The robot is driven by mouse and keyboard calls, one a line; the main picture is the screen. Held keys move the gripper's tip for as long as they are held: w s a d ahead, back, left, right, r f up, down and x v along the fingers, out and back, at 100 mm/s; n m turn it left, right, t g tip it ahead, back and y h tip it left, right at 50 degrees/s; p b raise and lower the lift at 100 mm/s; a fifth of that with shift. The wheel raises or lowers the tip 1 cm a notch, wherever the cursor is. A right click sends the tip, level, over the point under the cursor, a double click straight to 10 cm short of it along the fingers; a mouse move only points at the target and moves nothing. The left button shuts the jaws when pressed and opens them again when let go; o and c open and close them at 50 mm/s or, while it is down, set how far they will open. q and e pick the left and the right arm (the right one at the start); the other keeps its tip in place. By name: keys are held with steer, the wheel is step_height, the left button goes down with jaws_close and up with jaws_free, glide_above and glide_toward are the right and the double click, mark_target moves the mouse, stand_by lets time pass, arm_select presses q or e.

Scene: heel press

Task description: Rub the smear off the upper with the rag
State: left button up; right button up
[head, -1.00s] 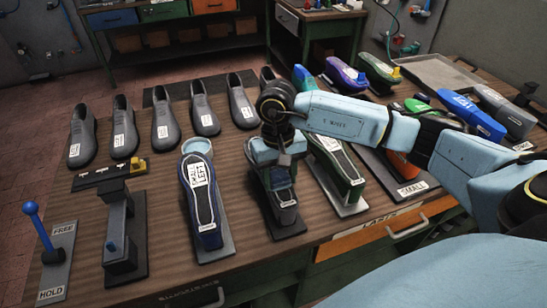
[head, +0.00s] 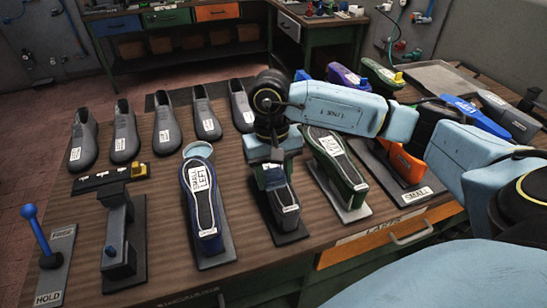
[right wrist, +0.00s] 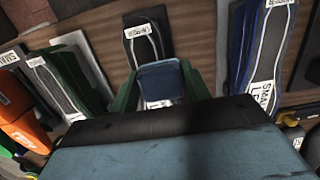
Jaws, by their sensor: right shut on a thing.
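My right gripper (head: 268,168) is shut on a folded blue cloth, which I take as the rag (right wrist: 160,82); in the right wrist view it sits between the green fingers. The gripper points down over a dark shoe form with a white label (head: 286,200) on a black base. The rag is close above or touching this form; I cannot tell which. No smear can be made out; the gripper hides part of the form. Several grey uppers (head: 125,132) stand in a row at the back left. My left gripper is not in view.
A blue SMALL LEFT form (head: 203,205) stands left of my gripper and a green form (head: 336,162) right of it. A black press (head: 119,235) and blue-knobbed lever (head: 40,235) are at front left. A grey tray (head: 433,80) lies at the back right.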

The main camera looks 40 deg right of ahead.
steer(key=shift+r+p, duration=0.95)
steer(key=shift+r, duration=1.6)
steer(key=shift+f, duration=0.1)
